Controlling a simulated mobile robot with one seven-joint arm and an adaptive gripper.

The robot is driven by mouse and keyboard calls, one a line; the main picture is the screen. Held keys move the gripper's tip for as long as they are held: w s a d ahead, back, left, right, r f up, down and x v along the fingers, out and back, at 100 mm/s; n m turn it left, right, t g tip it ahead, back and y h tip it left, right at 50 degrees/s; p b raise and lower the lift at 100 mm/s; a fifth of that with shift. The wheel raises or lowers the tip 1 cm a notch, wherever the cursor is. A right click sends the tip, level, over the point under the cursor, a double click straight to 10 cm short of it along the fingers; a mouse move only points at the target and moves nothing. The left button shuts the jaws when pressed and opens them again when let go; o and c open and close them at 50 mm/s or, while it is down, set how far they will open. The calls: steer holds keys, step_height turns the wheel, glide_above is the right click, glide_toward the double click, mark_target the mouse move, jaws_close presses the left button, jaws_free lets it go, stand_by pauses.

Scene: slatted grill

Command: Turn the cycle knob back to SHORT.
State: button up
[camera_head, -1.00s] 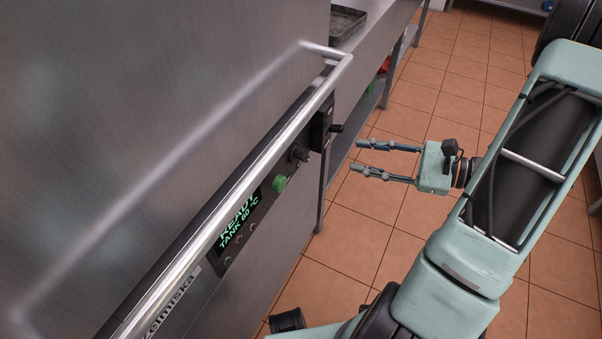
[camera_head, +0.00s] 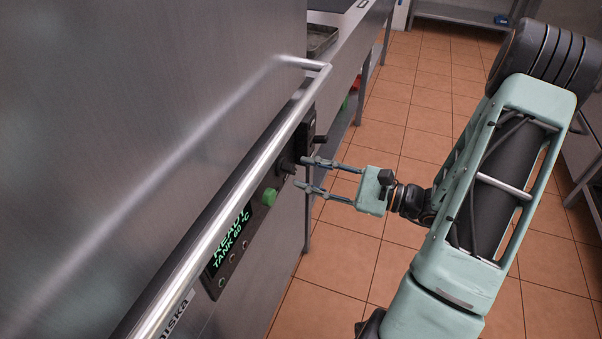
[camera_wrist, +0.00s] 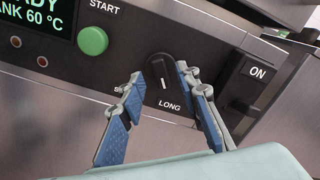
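The black cycle knob (camera_wrist: 158,70) is on the dark control panel, between the green START button and the ON switch. Its white mark points down toward the LONG label. Only the start of a label beginning with S shows at its lower left; a finger hides the rest. In the head view the knob (camera_head: 286,165) is just left of my fingertips. My gripper (camera_head: 300,173) is open and empty. In the wrist view its fingertips (camera_wrist: 159,72) lie on either side of the knob; I cannot tell whether either touches it.
The green START button (camera_wrist: 92,41) is left of the knob, and the ON switch (camera_wrist: 247,85) is close on its right. A long metal handle bar (camera_head: 230,180) runs beside the panel. The tiled floor (camera_head: 385,130) behind my gripper is clear.

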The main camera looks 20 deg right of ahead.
mark_target(287, 168)
steer(key=shift+x, duration=1.1)
jaws_close()
